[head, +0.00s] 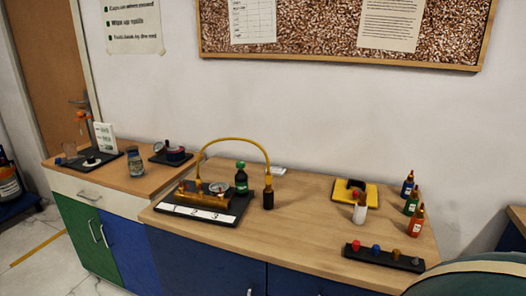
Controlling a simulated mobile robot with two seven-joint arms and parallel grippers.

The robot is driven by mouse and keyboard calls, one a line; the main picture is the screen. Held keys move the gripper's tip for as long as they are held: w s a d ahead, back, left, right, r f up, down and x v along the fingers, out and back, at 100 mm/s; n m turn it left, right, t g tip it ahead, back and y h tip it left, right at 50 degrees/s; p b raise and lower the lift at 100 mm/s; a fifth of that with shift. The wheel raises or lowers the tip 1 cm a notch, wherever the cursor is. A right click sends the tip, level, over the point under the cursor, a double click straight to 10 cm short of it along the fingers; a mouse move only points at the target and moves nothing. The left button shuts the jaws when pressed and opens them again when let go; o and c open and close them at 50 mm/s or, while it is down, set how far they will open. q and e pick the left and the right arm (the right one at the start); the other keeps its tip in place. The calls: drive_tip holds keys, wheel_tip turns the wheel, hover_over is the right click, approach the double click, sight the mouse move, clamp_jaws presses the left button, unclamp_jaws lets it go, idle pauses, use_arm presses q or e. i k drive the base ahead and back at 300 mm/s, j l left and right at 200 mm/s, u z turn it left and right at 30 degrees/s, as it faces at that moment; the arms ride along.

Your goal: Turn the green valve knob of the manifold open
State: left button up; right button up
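The manifold is a brass block (192,200) on a black base plate (224,219) on the wooden counter, left of centre in the head view. A white strip (198,213) along its front bears numbers; 2 and 3 are legible. A round gauge (219,188) sits at its right end. A yellow hose (236,139) arches from the manifold to a dark fitting or bottle (268,198). A dark bottle with a green top (241,179) stands just behind the gauge. I cannot make out a separate green knob on the block or its setting. Neither gripper is in view.
At right are a black rail (384,258) with coloured knobs, a white bottle (360,210), a yellow tray (355,191) and several coloured bottles (415,220). A lower counter (122,180) at left holds small equipment. The counter's middle (300,215) is clear. A rounded green shape (475,282) fills the lower right corner.

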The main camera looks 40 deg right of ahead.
sight(240, 165)
drive_tip(key=i+j+z, duration=0.1)
drive_tip(key=i+z, duration=0.15)
drive_tip(key=z, duration=0.2)
drive_tip(key=i+j+z, duration=0.2)
drive_tip(key=z, duration=0.3)
drive_tip(key=i+j+z, duration=0.15)
drive_tip(key=z, duration=0.3)
drive_tip(key=j, duration=0.1)
